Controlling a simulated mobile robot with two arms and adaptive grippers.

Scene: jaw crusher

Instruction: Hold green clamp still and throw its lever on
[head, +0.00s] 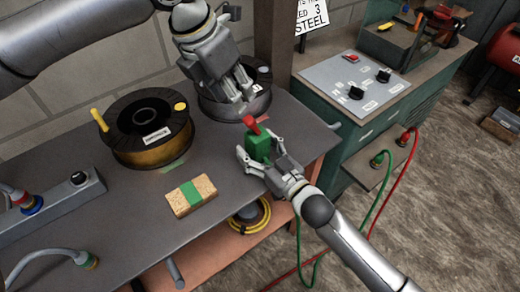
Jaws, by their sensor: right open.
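The green clamp (259,150) stands upright near the right edge of the grey workbench. Its red lever (252,125) sticks up from the top and leans to the left in the picture. My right gripper (259,147) is open, with a finger on either side of the clamp; I cannot tell whether they touch it. My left gripper (241,96) is above and behind the clamp, fingers pointing down, close to the red lever but seemingly apart from it. Whether its fingers are parted is hard to make out.
A black spool (150,128) with a yellow peg and a sponge-like block (192,195) with a green band stand on the workbench (120,200). Another spool (213,105) sits behind my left gripper. A green control cabinet (335,128) stands to the right.

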